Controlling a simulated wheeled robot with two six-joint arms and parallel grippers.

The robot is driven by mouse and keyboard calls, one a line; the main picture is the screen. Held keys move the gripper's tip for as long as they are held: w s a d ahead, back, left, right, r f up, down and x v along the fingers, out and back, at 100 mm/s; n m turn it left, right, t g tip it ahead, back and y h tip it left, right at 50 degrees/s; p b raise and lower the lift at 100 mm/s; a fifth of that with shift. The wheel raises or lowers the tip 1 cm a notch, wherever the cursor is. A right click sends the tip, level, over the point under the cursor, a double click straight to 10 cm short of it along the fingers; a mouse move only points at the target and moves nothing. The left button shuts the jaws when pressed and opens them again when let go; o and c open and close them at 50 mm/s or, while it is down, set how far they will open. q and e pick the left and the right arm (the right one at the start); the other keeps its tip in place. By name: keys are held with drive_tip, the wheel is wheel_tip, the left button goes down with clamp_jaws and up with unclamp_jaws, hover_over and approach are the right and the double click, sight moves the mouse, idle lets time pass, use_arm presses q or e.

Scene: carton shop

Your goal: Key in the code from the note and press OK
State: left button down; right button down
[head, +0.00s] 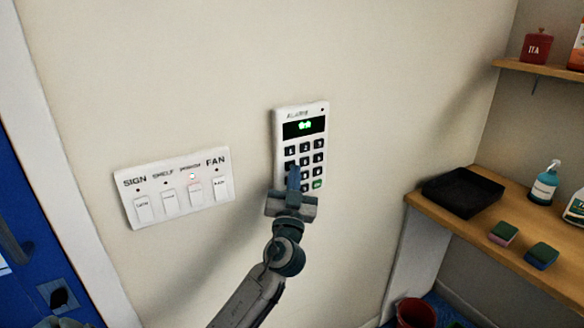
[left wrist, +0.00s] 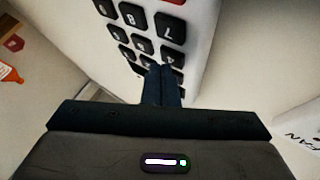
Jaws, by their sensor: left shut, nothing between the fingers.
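The white alarm keypad (head: 322,141) is fixed to the wall, with dark keys and a green key (head: 318,184) at its lower right. Its dark display (head: 304,127) shows small green characters, too blurred to read for certain. My left gripper (head: 293,172) is shut and empty, its fingertips in front of the lower left keys and hiding some of them. In the left wrist view the shut fingers (left wrist: 162,72) point at the keypad (left wrist: 201,45) among its dark keys; I cannot tell whether they touch one. No note can be made out.
A white switch panel (head: 180,209) labelled SIGN, SHELF and FAN, with one red light, is left of the keypad. A blue door (head: 30,240) stands far left. At right, a wooden shelf (head: 470,232) holds a black tray (head: 462,192), sponges and a bottle (head: 544,185).

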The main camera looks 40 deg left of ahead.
drive_tip(key=shift+d, duration=0.35)
use_arm(q)
drive_tip(key=shift+w+a+b, duration=0.15)
drive_tip(key=shift+a+b, duration=0.15)
use_arm(e)
drive_tip(key=shift+w+a+f, duration=0.1)
drive_tip(key=shift+a+f, duration=0.05)
drive_tip(key=shift+f, duration=0.15)
drive_tip(key=shift+a, duration=0.3)
use_arm(q)
drive_tip(key=shift+s+d, duration=0.3)
drive_tip(key=shift+d, duration=0.45)
use_arm(e)
drive_tip(key=shift+d+f, duration=0.25)
drive_tip(key=shift+d, duration=0.05)
use_arm(q)
drive_tip(key=shift+b, duration=0.3)
use_arm(e)
drive_tip(key=shift+d, duration=0.1)
